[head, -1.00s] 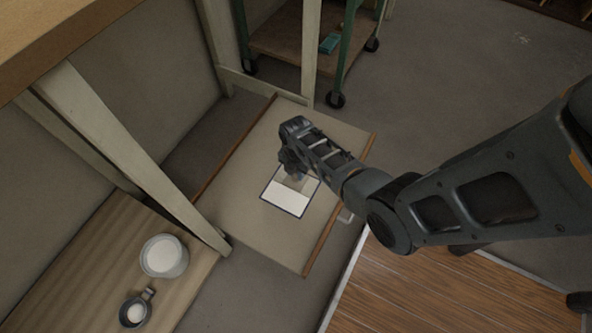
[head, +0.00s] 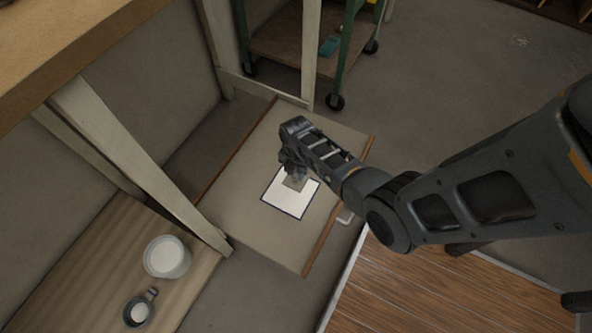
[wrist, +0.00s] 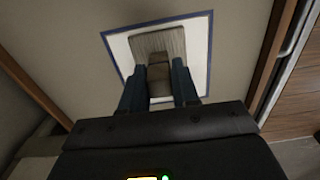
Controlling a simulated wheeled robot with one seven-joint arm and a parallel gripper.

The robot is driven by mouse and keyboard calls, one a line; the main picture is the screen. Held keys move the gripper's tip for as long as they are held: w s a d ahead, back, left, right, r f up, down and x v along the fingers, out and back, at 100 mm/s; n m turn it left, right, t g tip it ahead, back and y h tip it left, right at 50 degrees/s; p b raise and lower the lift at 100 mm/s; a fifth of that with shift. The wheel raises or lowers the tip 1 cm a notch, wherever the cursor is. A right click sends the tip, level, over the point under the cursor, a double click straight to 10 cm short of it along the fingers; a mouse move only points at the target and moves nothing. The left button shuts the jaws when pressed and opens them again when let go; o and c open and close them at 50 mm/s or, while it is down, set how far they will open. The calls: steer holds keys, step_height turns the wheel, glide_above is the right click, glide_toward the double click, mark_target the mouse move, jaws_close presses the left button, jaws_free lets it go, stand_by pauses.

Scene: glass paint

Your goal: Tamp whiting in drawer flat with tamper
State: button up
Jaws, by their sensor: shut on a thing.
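The drawer (head: 240,190) is pulled out, with a broad beige surface between brown side edges. On it a dark-blue-bordered rectangle of white whiting (head: 288,203) shows, also in the wrist view (wrist: 196,52). My gripper (head: 294,171) is over the rectangle's far part. In the wrist view my gripper (wrist: 159,80) is shut on the tamper's handle, between its two blue fingers. The tamper (wrist: 157,44) has a flat grey-brown block at the rectangle's far edge, with white on both sides. The block also shows in the head view (head: 296,182). I cannot tell if it touches the whiting.
A wooden bench (head: 85,265) at lower left holds a white-filled pot (head: 167,257) and a small dark cup (head: 139,310). A pale table leg (head: 135,160) stands left of the drawer. A green wheeled cart (head: 300,45) stands behind. Grey floor is open at upper right.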

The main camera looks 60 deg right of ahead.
steer(key=shift+r, duration=0.2)
step_height(320, 180, up, 4)
steer(key=p, duration=0.4)
stand_by(0.4)
